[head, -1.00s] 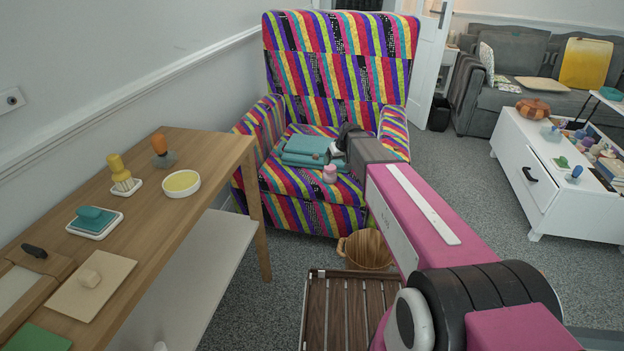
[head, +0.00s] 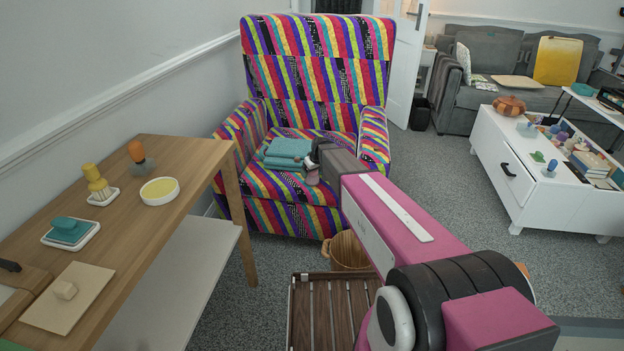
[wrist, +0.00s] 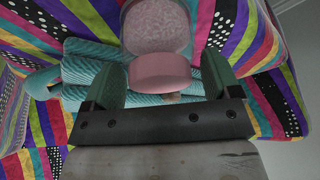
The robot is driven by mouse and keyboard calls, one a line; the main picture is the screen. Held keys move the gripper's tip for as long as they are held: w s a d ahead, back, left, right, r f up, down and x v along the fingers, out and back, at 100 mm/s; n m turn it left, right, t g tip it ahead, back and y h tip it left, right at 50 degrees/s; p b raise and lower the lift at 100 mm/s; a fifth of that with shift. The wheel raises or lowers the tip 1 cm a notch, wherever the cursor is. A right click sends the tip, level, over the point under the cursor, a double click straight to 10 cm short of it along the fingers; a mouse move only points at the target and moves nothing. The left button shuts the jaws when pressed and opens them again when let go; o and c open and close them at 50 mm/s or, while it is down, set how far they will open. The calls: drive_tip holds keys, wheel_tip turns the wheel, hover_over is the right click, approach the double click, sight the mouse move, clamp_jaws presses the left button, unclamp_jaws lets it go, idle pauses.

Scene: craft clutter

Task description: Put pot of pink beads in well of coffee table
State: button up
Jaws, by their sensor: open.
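The pot of pink beads (wrist: 156,25) has a clear body and a pink lid (wrist: 160,72). It is on the seat of the striped armchair (head: 280,205); in the head view only a small pinkish part of the pot (head: 312,178) shows below my gripper (head: 315,163). In the wrist view my gripper (wrist: 162,78) is open, with the lid between its two dark green fingers and a gap on each side. The white coffee table (head: 500,190) stands at the right; its open well (head: 575,150) holds several small things and books.
Folded teal cloths (head: 287,150) lie on the seat beside the pot. A wooden side table (head: 190,160) stands at the left. A basket (head: 346,252) and a slatted wooden piece (head: 325,310) are on the floor. Carpet is clear between armchair and coffee table.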

drive_tip(key=shift+x, duration=1.2)
drive_tip(key=c, duration=0.7)
drive_tip(key=shift+r, duration=0.1)
drive_tip(key=shift+r, duration=2)
drive_tip(key=s+a+r, duration=0.7)
drive_tip(key=a, duration=0.2)
drive_tip(key=s+d+r+m+h, duration=0.1)
drive_tip(key=s+d+r+m, duration=0.15)
drive_tip(key=d+r, duration=0.5)
drive_tip(key=s+d+r+m+h, duration=0.15)
drive_tip(key=s+d+r, duration=0.25)
drive_tip(key=d, duration=0.6)
drive_tip(key=s+d+r+m, duration=0.3)
drive_tip(key=d+r, duration=0.3)
drive_tip(key=d, duration=0.2)
drive_tip(key=shift+t, duration=0.3)
drive_tip(key=s+r, duration=0.1)
drive_tip(key=s, duration=0.1)
drive_tip(key=s+r, duration=0.1)
drive_tip(key=s, duration=0.2)
drive_tip(key=s+r, duration=0.1)
drive_tip(key=s, duration=0.2)
drive_tip(key=shift+s+d+r, duration=0.2)
drive_tip(key=shift+d+r, duration=0.1)
drive_tip(key=shift+r, duration=0.1)
